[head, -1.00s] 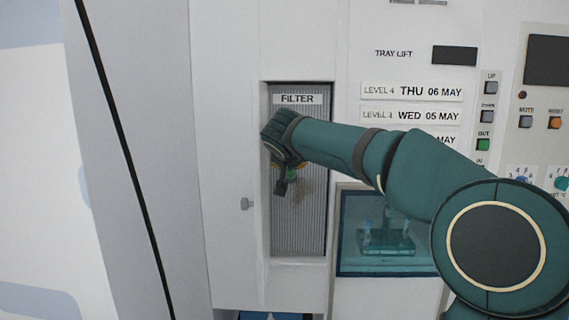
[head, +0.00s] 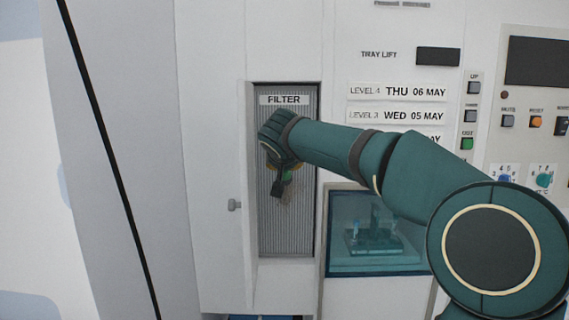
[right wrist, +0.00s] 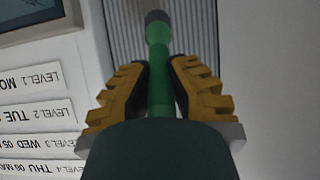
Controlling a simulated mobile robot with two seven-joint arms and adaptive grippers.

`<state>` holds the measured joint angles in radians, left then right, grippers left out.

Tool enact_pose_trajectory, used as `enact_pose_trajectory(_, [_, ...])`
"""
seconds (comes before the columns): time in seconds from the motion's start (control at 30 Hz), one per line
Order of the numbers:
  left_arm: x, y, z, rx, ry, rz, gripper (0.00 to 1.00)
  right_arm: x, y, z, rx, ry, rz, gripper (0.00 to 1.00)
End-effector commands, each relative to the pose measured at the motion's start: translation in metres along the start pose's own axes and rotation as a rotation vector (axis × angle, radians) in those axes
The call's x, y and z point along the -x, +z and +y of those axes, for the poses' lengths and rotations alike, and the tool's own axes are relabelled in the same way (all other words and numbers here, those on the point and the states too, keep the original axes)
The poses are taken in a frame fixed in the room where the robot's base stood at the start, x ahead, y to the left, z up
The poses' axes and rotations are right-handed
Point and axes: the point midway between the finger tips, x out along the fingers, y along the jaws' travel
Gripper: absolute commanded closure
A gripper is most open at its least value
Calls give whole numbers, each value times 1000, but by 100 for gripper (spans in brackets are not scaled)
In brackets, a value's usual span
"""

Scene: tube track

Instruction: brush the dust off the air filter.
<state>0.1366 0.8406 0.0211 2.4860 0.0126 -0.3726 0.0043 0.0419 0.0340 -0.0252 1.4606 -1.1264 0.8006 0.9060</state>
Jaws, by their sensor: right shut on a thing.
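The air filter (head: 301,235) is a grey ribbed panel in a recess, under a label reading FILTER (head: 283,99). A brownish dust patch (head: 289,211) shows on its middle part in the head view. My right gripper (head: 279,172) is in front of the filter's upper middle. In the right wrist view its yellow fingers (right wrist: 160,92) are shut around a green handle (right wrist: 159,60) with a dark end (right wrist: 157,17). The brush's dark head (head: 278,189) points down near the dust; I cannot tell whether it touches the filter. My left gripper is out of view.
A blue-tinted window (head: 345,255) is at the lower right. Level labels (head: 398,92) and buttons (head: 467,144) are on the panel to the right.

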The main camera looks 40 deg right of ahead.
Motion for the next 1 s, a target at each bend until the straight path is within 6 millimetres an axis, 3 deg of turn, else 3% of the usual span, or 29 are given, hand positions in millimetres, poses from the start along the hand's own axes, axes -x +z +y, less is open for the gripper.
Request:
enact_pose_trajectory(0.33, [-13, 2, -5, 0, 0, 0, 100, -9, 14, -10, 0, -2, 0, 100])
enact_pose_trajectory(1.0, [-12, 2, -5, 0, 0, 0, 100, -17, 30, -23, 1, -1, 0, 100])
